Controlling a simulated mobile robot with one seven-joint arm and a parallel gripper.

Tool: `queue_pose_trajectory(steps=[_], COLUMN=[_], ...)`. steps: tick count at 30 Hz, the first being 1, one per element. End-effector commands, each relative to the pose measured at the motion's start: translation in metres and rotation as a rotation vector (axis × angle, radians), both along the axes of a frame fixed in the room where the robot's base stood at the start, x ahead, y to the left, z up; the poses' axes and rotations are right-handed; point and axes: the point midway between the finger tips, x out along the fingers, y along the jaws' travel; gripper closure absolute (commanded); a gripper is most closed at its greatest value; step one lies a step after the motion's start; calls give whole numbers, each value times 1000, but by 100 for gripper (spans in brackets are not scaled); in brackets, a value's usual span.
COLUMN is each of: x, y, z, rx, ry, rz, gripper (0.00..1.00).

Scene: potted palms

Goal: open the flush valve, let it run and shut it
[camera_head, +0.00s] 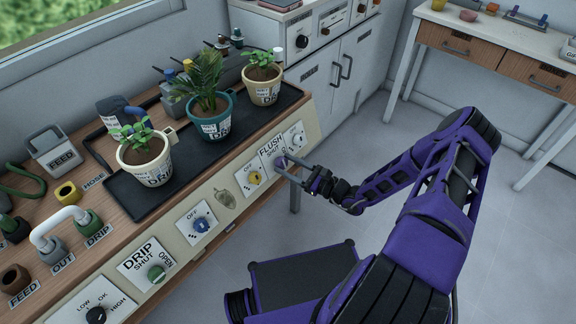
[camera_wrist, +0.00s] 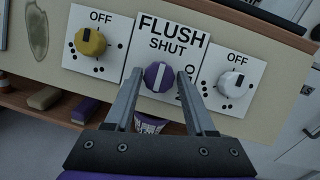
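The flush valve is a purple knob (camera_wrist: 159,77) on a white plate (camera_wrist: 165,30) marked FLUSH and SHUT. Its pale bar stands about upright, toward SHUT. The plate also shows in the head view (camera_head: 271,146). My gripper (camera_wrist: 160,74) is in front of the knob, one finger on each side. Narrow gaps seem to show between fingers and knob, so it looks open and not clamped. In the head view my gripper (camera_head: 286,168) reaches the panel from the right. The fingers hide the lower plate, including most of its right-hand marking.
A yellow knob (camera_wrist: 90,41) and a white knob (camera_wrist: 231,80), both marked OFF, flank the flush plate. Farther left are a blue knob (camera_head: 201,225) and a green DRIP knob (camera_head: 156,273). Potted plants stand in a black tray (camera_head: 125,190) above the panel. The floor right is clear.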

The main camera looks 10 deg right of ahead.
Motion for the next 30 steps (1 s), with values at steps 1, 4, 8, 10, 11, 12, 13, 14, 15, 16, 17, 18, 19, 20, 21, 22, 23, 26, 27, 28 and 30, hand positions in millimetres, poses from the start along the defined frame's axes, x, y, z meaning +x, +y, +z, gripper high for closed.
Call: queue_pose_trajectory(steps=[1, 4, 8, 10, 11, 12, 13, 14, 15, 16, 17, 18, 19, 20, 21, 22, 23, 26, 27, 28, 30], x=[0, 0, 0, 0, 0, 0, 0, 0, 0, 0, 0, 0, 0, -1, -1, -1, -1, -1, -2, -2, -2], y=[0, 0, 0, 0, 0, 0, 0, 0, 0, 0, 0, 0, 0, 0, 0, 0, 0, 1, 1, 1, 2], z=[0, 0, 0, 0, 0, 0, 0, 0, 0, 0, 0, 0, 0, 0, 0, 1, 1, 1, 1, 1, 2], rx=[0, 0, 0, 0, 0, 1, 2, 4, 8, 12, 17, 26, 33, 43, 58, 70, 83, 137, 163, 182, 231], ry=[0, 0, 0, 0, 0, 1, 2, 3, 6, 9, 12, 18, 24, 30, 42, 51, 60, 99, 118, 131, 167], rz=[0, 0, 0, 0, 0, -1, -1, -2, -4, -6, -9, -12, -15, -20, -26, -32, -37, -63, -73, -82, -103], gripper=[56, 74, 97, 100, 100, 100, 100, 100, 100, 100, 100, 100, 100, 100, 100, 100, 100, 100, 100, 100, 100])
